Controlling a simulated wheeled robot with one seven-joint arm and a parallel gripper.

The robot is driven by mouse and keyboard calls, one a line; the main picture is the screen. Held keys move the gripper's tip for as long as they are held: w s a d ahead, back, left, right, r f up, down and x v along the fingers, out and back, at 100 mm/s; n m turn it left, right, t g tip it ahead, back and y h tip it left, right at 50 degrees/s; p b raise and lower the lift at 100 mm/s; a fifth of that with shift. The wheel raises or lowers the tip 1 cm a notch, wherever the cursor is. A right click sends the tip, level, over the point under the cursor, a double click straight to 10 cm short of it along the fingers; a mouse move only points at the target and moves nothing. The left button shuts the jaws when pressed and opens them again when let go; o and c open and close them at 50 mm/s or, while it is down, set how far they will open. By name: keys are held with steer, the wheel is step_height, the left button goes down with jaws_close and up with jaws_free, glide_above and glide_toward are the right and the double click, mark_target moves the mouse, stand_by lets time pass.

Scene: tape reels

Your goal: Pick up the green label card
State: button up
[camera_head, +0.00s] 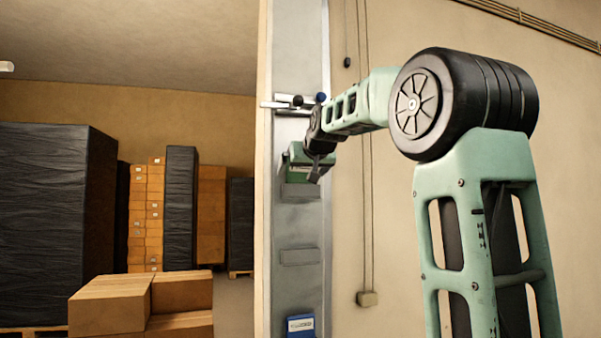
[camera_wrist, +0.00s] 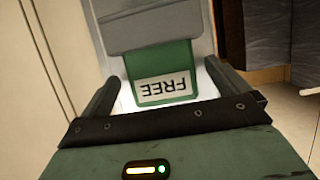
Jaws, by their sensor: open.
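The green label card (camera_wrist: 160,56) shows in the wrist view, with a white panel reading "FREE" upside down. Its upper edge meets a grey holder (camera_wrist: 148,32) on a pale metal panel. My gripper (camera_wrist: 165,77) is open, with one finger to each side of the card and visible gaps between. I cannot tell from this view how deep the card lies between the fingers. In the head view my gripper (camera_head: 314,168) is at the upper part of the metal panel, beside the green card (camera_head: 297,172), which it partly covers.
The tall metal panel (camera_head: 301,222) carries another grey holder (camera_head: 300,257) lower down and a blue card (camera_head: 301,325) at the bottom. A handle (camera_head: 284,104) sticks out above my gripper. Cardboard boxes (camera_head: 112,303) and black-wrapped stacks (camera_head: 45,220) stand at the left.

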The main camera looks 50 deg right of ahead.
steer(key=shift+w+d, duration=0.1)
steer(key=shift+w, duration=0.05)
steer(key=c, duration=1)
steer(key=shift+r, duration=0.1)
